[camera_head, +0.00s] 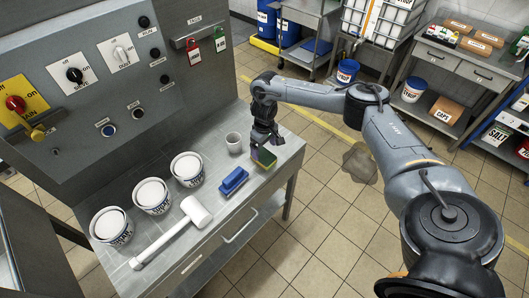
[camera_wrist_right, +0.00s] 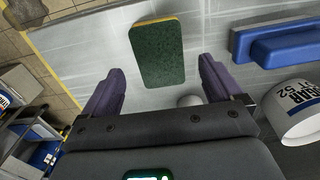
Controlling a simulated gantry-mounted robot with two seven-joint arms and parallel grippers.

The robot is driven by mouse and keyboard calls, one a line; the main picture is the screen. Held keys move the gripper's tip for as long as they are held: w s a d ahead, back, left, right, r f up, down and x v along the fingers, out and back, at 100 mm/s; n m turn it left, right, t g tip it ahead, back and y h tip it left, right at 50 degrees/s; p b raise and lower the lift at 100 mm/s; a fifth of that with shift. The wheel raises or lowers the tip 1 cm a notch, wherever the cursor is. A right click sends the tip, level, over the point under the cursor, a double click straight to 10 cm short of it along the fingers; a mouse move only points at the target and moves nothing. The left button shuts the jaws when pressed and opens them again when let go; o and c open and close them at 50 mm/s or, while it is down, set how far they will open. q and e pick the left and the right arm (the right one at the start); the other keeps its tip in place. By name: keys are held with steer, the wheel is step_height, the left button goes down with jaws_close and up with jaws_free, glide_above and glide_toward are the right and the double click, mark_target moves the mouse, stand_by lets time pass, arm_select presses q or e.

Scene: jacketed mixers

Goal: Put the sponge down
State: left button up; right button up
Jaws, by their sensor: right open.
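The sponge (camera_wrist_right: 157,53), dark green with a yellow edge, lies flat on the grey steel bench top in the right wrist view. In the head view the sponge (camera_head: 266,158) is near the bench's right end, partly hidden by my right gripper. My right gripper (camera_head: 263,146) points down just above it. In the wrist view the jaws of the right gripper (camera_wrist_right: 158,78) are wide apart with nothing between them, and the sponge shows beyond the fingertips, apart from them. My left gripper is in neither view.
On the bench (camera_head: 215,208) are a blue brush (camera_head: 233,181), a small grey cup (camera_head: 234,142), a white mallet (camera_head: 175,229) and three white tubs (camera_head: 187,168). A control panel (camera_head: 115,85) with switches rises behind. Shelves and tiled floor lie beyond the right end.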

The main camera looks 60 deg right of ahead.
mark_target(264, 156)
step_height(264, 156, up, 7)
steer(key=p, duration=0.2)
steer(key=shift+r+p, duration=0.15)
steer(key=shift+p, duration=0.15)
